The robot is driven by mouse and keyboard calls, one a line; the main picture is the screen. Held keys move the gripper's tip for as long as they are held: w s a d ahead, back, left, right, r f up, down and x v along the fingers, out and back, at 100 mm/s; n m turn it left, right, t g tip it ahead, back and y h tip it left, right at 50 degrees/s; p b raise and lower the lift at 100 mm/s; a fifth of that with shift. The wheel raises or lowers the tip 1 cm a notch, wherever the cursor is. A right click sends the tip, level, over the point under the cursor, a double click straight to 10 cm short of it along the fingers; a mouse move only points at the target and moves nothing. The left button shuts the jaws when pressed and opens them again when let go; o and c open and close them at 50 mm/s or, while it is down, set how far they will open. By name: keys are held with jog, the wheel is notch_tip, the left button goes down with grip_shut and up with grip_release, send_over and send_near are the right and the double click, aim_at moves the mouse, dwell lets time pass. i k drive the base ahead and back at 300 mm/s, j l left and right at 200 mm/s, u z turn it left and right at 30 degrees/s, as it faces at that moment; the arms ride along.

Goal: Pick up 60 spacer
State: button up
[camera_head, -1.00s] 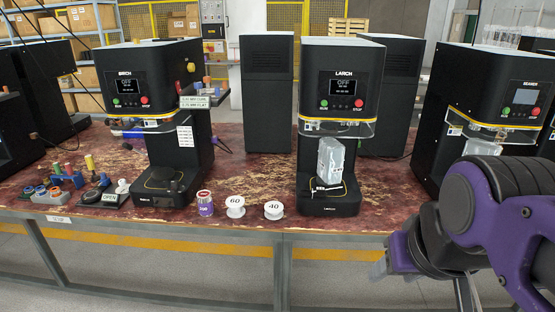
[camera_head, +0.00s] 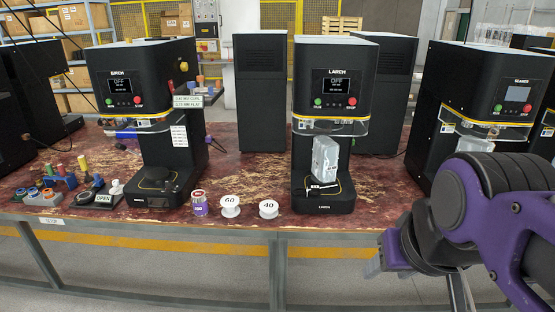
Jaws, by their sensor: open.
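The 60 spacer (camera_head: 230,207) is a white spool with "60" on its top. It stands upright on the red-brown table between a purple-labelled can and the white 40 spacer (camera_head: 268,209). My gripper (camera_head: 374,266) is at the lower right, in front of the table's edge and well to the right of the 60 spacer. It is open and apart from everything on the table. Its far parts are partly hidden by my black and purple wrist.
The Birch machine (camera_head: 146,95) stands behind left and the Larch machine (camera_head: 335,95) to the right of the spacers. The can (camera_head: 200,204) stands close to the 60 spacer's left. An OPEN sign (camera_head: 104,199) and small coloured parts lie further left. The front table edge is clear.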

aim_at(230, 202)
jog(key=i+j, duration=0.2)
jog(key=j, duration=0.15)
jog(key=i+j+z, duration=0.1)
jog(key=j, duration=0.25)
jog(key=i+j, duration=0.25)
jog(key=i+j+z, duration=0.1)
jog(key=j, duration=0.35)
jog(key=i+j, duration=0.25)
jog(key=i+j+z, duration=0.1)
jog(key=j, duration=0.35)
jog(key=k+l, duration=0.25)
jog(key=i+j, duration=0.1)
jog(key=j, duration=0.45)
jog(key=i+j, duration=0.15)
jog(key=i, duration=0.15)
jog(key=z, duration=0.05)
